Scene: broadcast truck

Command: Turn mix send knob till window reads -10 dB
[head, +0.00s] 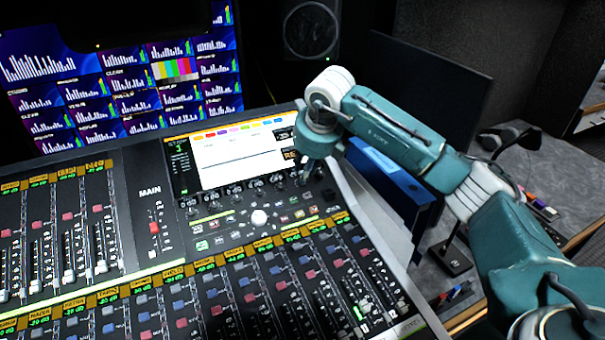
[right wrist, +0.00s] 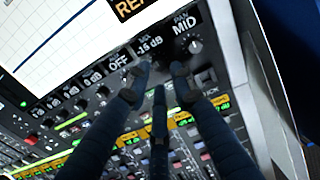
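The mix send window (right wrist: 150,45) reads -15 dB in the right wrist view, in the row under the mixing desk's screen (head: 243,155). The mix send knob lies below that window, mostly hidden by my fingers. My right gripper (right wrist: 160,76) has three dark fingers, spread apart with a gap between the tips, over the knob's place. I cannot tell whether any finger touches it. In the head view, my right gripper (head: 308,172) points down at the right end of the knob row. My left gripper is not in view.
A pan knob (right wrist: 194,45) under a window reading MID is close to the right fingers. Other small knobs (right wrist: 102,90) line up to the left. Faders (head: 285,285) fill the desk below. A blue panel (head: 392,190) stands right of the desk, under my arm.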

